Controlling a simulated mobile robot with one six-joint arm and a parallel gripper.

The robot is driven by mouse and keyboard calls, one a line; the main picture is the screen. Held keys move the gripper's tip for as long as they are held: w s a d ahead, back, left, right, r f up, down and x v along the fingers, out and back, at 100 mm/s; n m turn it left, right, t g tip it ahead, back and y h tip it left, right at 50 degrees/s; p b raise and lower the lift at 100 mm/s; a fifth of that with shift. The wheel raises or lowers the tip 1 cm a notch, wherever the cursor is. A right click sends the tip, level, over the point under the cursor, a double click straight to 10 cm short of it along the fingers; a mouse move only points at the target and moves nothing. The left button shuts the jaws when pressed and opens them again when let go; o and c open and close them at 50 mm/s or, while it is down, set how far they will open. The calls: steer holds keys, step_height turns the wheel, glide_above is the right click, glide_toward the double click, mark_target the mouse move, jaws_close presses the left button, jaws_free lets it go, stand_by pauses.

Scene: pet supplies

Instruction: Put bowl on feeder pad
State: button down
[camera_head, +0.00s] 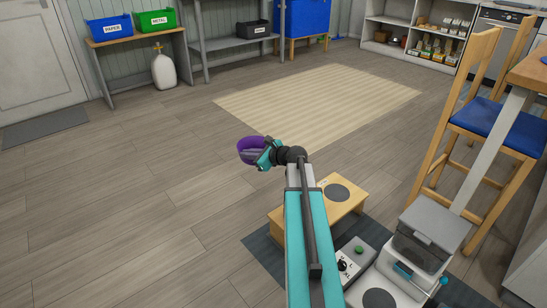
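A purple bowl (249,146) is at the end of my arm, above the floor and left of the wooden stand. My gripper (267,153) appears shut on the bowl's right side; the fingertips are small and partly hidden. The bowl looks tilted. A white feeder with a grey hopper (433,226) is at the lower right, and a dark round pad (378,298) lies at its front, near the bottom edge. Another dark round patch (337,193) is on a low wooden stand (308,208). I cannot tell from the picture which patch is the feeder pad.
A control box with a green button (359,250) stands on a dark mat (257,249) beside the feeder, partly behind my arm. A chair with a blue seat (495,125) and a table leg stand at the right. A beige rug (318,95) and open floor lie beyond.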

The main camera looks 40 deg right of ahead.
steer(key=s+a+r+n+g+y, duration=0.2)
steer(key=a+r+n, duration=0.1)
steer(key=a, duration=0.9)
steer(key=s+a+r+n+g+y, duration=0.1)
steer(key=a+r, duration=0.4)
steer(key=a, duration=0.7)
steer(key=s+a+r+n+g+y, duration=0.2)
steer(key=s+a+r+n+y, duration=0.2)
steer(key=a, duration=0.8)
steer(key=shift+a+n+g+y, duration=0.3)
steer(key=shift+a+y, duration=0.05)
steer(key=shift+y, duration=0.35)
steer(key=shift+d, duration=0.15)
